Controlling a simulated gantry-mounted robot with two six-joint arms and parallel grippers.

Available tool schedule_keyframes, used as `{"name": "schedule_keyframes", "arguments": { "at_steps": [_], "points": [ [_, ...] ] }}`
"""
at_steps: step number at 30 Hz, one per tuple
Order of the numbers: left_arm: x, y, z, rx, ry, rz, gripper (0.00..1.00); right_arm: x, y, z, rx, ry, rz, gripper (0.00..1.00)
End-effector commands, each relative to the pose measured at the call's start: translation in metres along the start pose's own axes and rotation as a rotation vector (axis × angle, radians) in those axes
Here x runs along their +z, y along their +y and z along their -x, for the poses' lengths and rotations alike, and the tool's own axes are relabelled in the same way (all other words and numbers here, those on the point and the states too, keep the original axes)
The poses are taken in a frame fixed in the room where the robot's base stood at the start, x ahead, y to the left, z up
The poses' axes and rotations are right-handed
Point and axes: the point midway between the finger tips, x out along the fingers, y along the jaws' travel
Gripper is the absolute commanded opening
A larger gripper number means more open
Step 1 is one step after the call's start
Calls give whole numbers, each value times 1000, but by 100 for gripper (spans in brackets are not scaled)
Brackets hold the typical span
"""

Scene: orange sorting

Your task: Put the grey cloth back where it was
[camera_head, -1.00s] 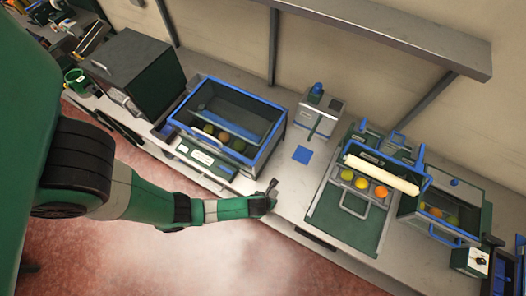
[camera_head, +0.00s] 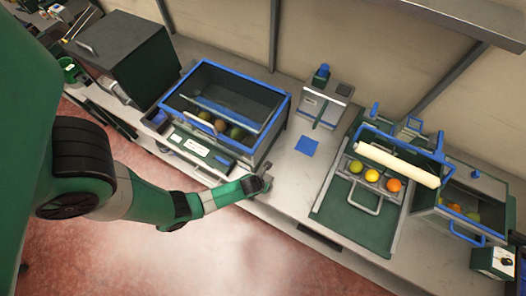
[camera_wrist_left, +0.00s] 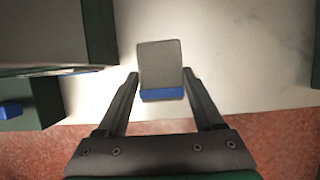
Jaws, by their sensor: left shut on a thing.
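My left gripper (camera_head: 262,180) is over the front edge of the bench, just right of the blue-rimmed crate. In the left wrist view, my left gripper (camera_wrist_left: 161,76) is shut on a flat grey piece with a blue strip at its near end, apparently the grey cloth (camera_wrist_left: 160,60). The fingers press its two sides, and its far end sticks out past the tips. In the head view the grey cloth (camera_head: 265,168) is only a small grey shape at the fingertips. A flat blue square (camera_head: 307,146) lies bare on the bench, to the right of and behind the gripper. My right gripper is out of view.
The blue-rimmed crate (camera_head: 262,77) with fruit stands left of the gripper. A grey box with a blue knob (camera_head: 318,106) stands behind the blue square. A green tray (camera_head: 352,222) with several fruits and a white roller (camera_head: 398,164) is to the right. Bench around the square is clear.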

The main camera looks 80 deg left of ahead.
Motion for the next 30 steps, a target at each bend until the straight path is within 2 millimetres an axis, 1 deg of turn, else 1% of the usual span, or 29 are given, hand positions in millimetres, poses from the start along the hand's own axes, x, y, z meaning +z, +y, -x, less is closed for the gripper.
{"name": "schedule_keyframes", "arguments": {
  "at_steps": [4, 5, 9, 10, 17, 20, 23, 26, 30],
  "points": [
    [-2, 0, -3, 0, 0, 0, 8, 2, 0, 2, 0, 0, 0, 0],
    [-1, 0, -3, 0, 0, 0, 72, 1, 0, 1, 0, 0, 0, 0],
    [-1, 0, -2, 0, 0, 0, 98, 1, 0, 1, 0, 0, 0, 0],
    [-1, 0, -2, 0, 0, 0, 99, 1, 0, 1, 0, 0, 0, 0],
    [-1, 0, -2, 0, 0, 0, 99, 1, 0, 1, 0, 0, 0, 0],
    [1, 0, 3, 0, -1, 0, 99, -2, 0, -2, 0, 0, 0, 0],
    [2, 0, 19, -1, -1, -2, 99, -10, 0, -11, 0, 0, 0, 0],
    [3, 0, 43, -1, -1, -3, 99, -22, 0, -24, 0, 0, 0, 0],
    [5, 0, 77, 0, 0, -3, 99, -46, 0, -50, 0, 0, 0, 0]
  ]
}}
